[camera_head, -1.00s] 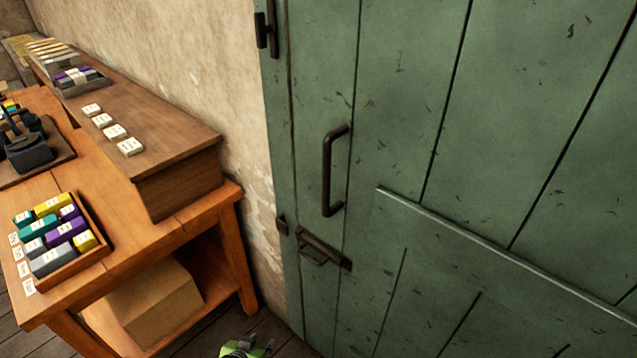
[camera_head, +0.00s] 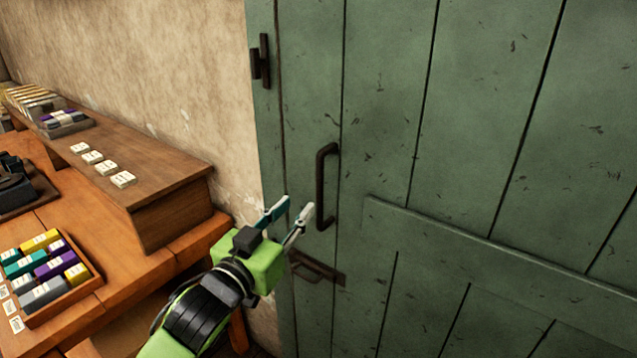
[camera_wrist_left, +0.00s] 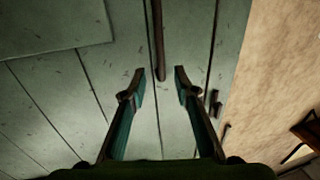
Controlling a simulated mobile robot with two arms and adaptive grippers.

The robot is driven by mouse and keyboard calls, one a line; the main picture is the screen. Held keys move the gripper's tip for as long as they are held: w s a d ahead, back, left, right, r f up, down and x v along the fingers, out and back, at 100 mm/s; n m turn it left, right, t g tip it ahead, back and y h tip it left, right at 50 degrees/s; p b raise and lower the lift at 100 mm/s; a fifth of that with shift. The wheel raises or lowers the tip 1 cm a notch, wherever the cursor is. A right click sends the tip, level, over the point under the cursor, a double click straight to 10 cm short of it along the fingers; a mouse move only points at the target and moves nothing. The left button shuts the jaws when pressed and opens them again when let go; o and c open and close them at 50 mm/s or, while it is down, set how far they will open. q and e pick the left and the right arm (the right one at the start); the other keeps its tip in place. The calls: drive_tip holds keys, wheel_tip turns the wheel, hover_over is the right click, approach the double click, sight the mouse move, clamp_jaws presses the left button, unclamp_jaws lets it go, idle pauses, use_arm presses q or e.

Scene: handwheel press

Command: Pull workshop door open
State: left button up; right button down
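The green plank workshop door (camera_head: 470,130) fills the right of the head view and looks shut. Its dark vertical pull handle (camera_head: 322,188) is near the door's left edge. A dark latch (camera_head: 318,270) sits below the handle. My left gripper (camera_head: 291,212) is open and empty, just left of the handle's lower end in the head view. In the left wrist view the handle (camera_wrist_left: 159,45) lies ahead, in line with the gap between the open fingers (camera_wrist_left: 160,75), beyond their tips. My right gripper is not in view.
A wooden workbench (camera_head: 110,262) stands left of the door, with a raised shelf (camera_head: 150,185) along the wall. A tray of coloured blocks (camera_head: 75,290) lies on the bench near my left arm. Another dark fitting (camera_head: 262,62) is at the door's upper left edge.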

sight(318, 183)
use_arm(q)
drive_tip(key=p+x, duration=0.2)
drive_tip(key=x, duration=0.8)
drive_tip(key=shift+w+d, duration=0.2)
drive_tip(key=shift+w, duration=0.15)
drive_tip(key=shift+w+d, duration=0.3)
drive_tip(key=shift+w, duration=0.35)
clamp_jaws()
